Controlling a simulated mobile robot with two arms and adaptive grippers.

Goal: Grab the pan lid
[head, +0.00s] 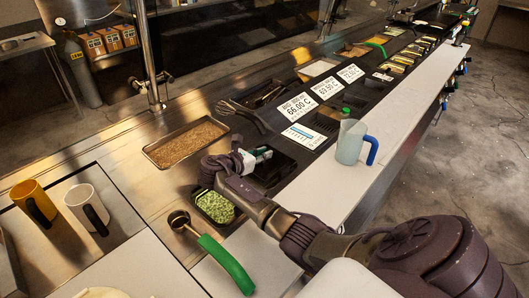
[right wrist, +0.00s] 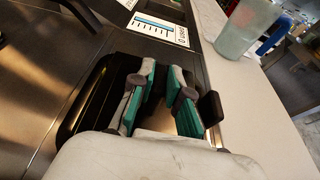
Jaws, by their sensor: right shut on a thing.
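The pan lid (head: 281,167) is a dark, rectangular piece over a pan slot in the counter, just right of my right gripper (head: 260,154). It also shows in the right wrist view (right wrist: 80,112), under and beside the fingers. My right gripper, with teal finger pads (right wrist: 160,92), is shut on the lid. Its fingers hide the exact grip point. I cannot tell whether the lid is lifted clear of the counter. My left gripper is not in view.
A pan of green chopped food (head: 214,207) and a green-handled ladle (head: 228,264) are close by. A clear jug with a blue handle (head: 351,143) stands on the white ledge (head: 395,125).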

